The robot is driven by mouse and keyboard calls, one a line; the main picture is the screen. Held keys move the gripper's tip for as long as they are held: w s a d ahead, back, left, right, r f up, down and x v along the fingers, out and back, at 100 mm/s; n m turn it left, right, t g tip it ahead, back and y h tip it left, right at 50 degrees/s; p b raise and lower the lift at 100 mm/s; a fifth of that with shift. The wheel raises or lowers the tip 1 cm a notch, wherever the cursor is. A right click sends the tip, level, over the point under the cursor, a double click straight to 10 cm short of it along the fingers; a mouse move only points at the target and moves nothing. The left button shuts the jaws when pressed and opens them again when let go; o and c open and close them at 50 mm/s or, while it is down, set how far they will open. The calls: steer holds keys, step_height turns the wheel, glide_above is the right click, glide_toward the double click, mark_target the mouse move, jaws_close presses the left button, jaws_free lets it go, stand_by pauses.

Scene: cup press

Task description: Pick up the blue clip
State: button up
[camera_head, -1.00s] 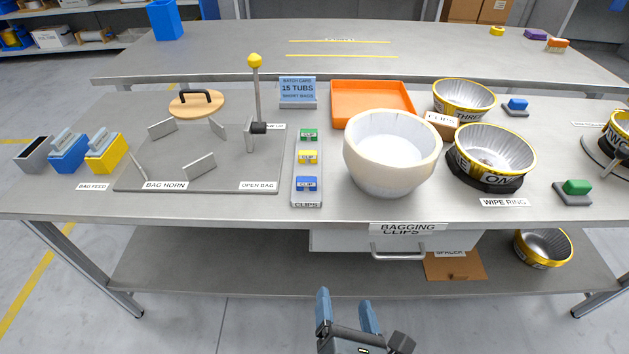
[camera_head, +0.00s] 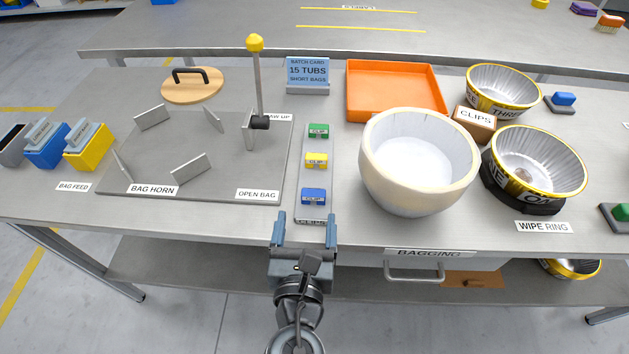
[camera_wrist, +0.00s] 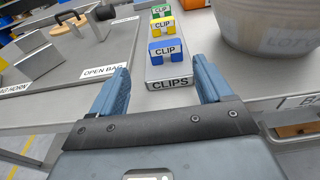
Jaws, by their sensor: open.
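The blue clip (camera_head: 313,197) sits at the near end of a grey clip rack (camera_head: 311,219), with a yellow clip (camera_head: 316,161) and a green clip (camera_head: 318,131) behind it. In the wrist view the blue clip (camera_wrist: 167,50) shows straight ahead, past and between my fingertips. My gripper (camera_head: 305,230) is open and empty at the bench's front edge, just short of the rack. Its two blue fingers stand apart on either side of the rack's near end in the wrist view (camera_wrist: 160,80), not around the clip.
A large cream bowl (camera_head: 385,195) stands right of the rack. The bag horn plate (camera_head: 235,170) with upright fins and a yellow-knobbed lever (camera_head: 258,85) lies to the left. A batch card (camera_head: 308,72) and an orange tray (camera_head: 395,112) stand behind. A drawer handle (camera_head: 413,275) is below the bench edge.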

mark_target(313, 198)
steer(key=w, duration=0.5)
steer(key=w+d, duration=0.1)
steer(key=w, duration=0.1)
steer(key=shift+w+f, duration=0.15)
steer(key=shift+f, duration=0.05)
steer(key=shift+c, duration=0.2)
